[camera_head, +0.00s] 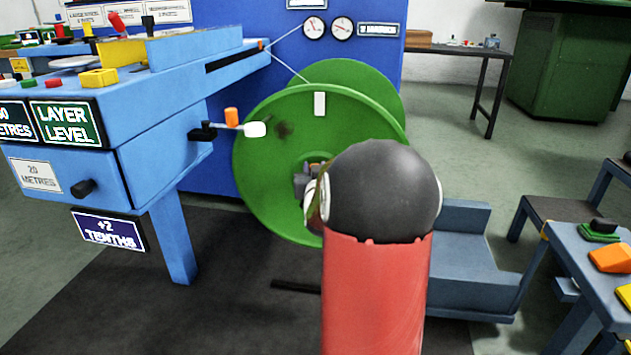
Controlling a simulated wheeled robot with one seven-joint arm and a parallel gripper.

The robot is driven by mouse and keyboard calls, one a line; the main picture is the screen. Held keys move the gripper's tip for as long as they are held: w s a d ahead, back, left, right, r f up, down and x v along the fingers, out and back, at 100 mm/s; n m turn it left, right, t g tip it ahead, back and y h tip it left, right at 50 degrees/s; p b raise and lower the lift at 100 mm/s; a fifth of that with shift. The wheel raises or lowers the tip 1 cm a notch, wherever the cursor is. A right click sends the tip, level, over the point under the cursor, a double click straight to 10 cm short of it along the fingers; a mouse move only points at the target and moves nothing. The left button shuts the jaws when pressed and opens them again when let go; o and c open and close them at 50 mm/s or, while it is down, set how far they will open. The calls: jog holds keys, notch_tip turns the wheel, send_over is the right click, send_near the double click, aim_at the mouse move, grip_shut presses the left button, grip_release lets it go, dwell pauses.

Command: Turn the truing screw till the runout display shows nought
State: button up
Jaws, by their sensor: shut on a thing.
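The runout display (108,230) is a dark blue plate under the blue machine at left and reads "+2 TENTHS". A large green reel (262,165) with two flanges stands in the middle. My gripper (303,187) is at the reel's hub, mostly hidden behind my own dark wrist joint and red arm link. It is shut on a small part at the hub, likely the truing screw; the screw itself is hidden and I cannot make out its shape.
A blue machine (150,95) with "LAYER LEVEL" and "20 METRES" plates fills the left. A small arm with an orange knob (231,117) and white pad (255,129) reaches to the near flange. Blue steps (462,255) and a side table (590,265) stand right.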

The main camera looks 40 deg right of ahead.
jog(key=m+g+h, duration=0.1)
jog(key=g+h, duration=0.1)
jog(key=m+h, duration=0.1)
jog(key=shift+w+a+m+g, duration=0.15)
jog(key=shift+a+m+g, duration=0.15)
jog(key=shift+g, duration=0.1)
jog(key=m+g+h+p, duration=0.2)
jog(key=g, duration=0.1)
jog(key=shift+d+r+m+h, duration=0.1)
jog(key=shift+r+m+h, duration=0.1)
jog(key=shift+m+h, duration=0.2)
jog(key=m+g+h+p, duration=0.1)
jog(key=m+g+p, duration=0.1)
jog(key=g, duration=0.1)
jog(key=m+g+h+p, duration=0.1)
jog(key=m+g+p, duration=0.1)
jog(key=g+p, duration=0.1)
jog(key=shift+g, duration=0.3)
jog(key=shift+d+f+m+g+p, duration=0.15)
jog(key=shift+m+g+p, duration=1.25)
jog(key=shift+g, duration=0.7)
jog(key=o, duration=1)
jog(key=shift+c, duration=0.2)
jog(key=a, duration=0.7)
jog(key=shift+w+a, duration=0.35)
jog(key=shift+a, duration=0.05)
